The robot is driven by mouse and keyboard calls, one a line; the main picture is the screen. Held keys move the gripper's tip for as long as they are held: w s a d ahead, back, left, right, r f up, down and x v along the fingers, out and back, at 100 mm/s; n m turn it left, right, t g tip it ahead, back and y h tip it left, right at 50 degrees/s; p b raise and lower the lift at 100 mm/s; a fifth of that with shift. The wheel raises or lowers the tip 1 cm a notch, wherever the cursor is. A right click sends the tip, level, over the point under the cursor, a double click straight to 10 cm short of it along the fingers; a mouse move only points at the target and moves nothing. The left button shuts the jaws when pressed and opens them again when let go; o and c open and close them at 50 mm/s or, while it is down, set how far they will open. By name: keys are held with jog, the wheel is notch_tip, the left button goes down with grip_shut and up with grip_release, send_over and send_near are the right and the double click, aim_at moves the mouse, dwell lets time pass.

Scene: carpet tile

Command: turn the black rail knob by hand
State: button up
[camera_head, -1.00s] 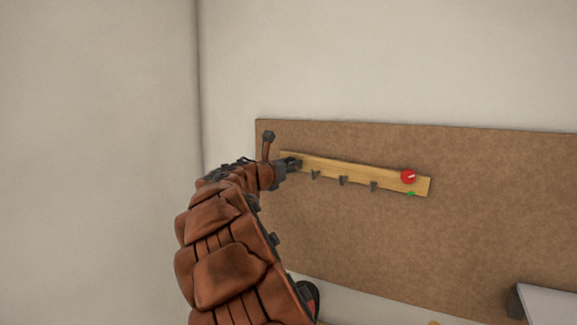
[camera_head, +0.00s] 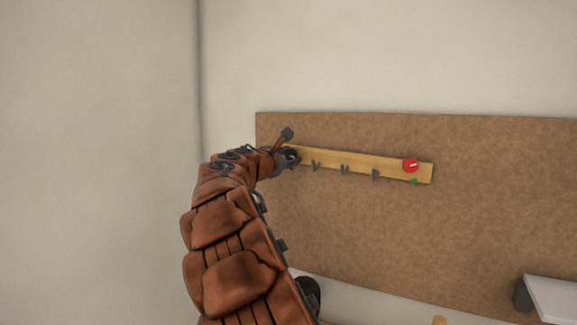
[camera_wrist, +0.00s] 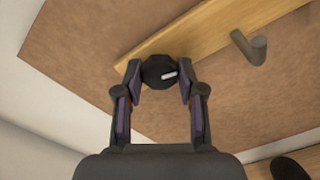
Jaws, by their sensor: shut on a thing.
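The black rail knob (camera_wrist: 159,72) has a white pointer line and sits near the end of the wooden rail (camera_wrist: 205,35). In the wrist view my gripper (camera_wrist: 159,78) has one finger on each side of the knob, shut on it. The white line points to the right and slightly up in that view. In the head view my gripper (camera_head: 288,158) is at the rail's left end and hides the black knob. The wooden rail also shows there (camera_head: 330,163), fixed to the brown board.
A red knob (camera_head: 410,165) with a white line is at the rail's right end, with a green mark (camera_head: 413,181) below it. Several dark hooks (camera_head: 345,170) stick out between. The brown board (camera_head: 400,230) is bare below the rail. A pale shelf (camera_head: 555,295) is at lower right.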

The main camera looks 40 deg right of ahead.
jog(key=m+b, duration=0.4)
jog(key=m, duration=0.1)
jog(key=shift+f, duration=0.2)
jog(key=shift+r+m+b, duration=0.15)
jog(key=shift+m+b, duration=0.9)
jog(key=shift+m, duration=0.25)
jog(key=shift+r, duration=0.1)
jog(key=o, duration=1.1)
jog(key=v, duration=1.2)
